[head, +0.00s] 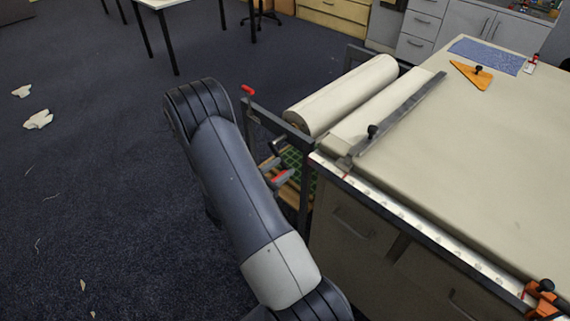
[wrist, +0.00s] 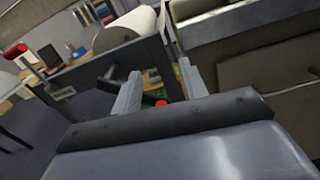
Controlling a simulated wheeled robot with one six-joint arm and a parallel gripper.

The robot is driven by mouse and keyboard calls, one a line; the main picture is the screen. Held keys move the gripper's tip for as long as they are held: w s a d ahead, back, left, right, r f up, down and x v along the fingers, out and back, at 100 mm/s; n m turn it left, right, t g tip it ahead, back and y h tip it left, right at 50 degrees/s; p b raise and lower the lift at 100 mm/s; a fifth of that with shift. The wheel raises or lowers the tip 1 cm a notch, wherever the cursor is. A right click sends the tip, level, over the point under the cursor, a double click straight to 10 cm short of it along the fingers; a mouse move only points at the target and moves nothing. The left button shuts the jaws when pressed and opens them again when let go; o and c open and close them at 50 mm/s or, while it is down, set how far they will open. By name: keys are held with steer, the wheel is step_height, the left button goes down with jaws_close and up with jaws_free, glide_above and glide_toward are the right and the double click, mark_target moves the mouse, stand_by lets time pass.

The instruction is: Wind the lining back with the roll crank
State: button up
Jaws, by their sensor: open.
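The roll of pale lining (head: 345,95) lies in a dark metal frame at the table's end, and its sheet runs onto the table. It also shows in the wrist view (wrist: 136,22). My gripper (head: 278,170) is beside the frame, below the roll's near end. In the wrist view its two grey fingers (wrist: 160,76) stand apart. A red grip (wrist: 160,103), seemingly the crank's handle, shows between them; red also shows at my gripper in the head view (head: 283,177). Contact cannot be told. The rest of the crank is partly hidden by my arm and fingers.
A red-tipped part (head: 248,90) stands on the frame's outer corner. A dark bar (head: 398,115) lies across the lining on the cloth table (head: 500,150). An orange set square (head: 471,74) and blue cloth (head: 487,55) lie farther back. The floor at left is mostly clear.

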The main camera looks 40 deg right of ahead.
steer(key=shift+w+d, duration=0.1)
steer(key=shift+d, duration=1)
jaws_close()
stand_by(0.7)
jaws_free()
stand_by(0.3)
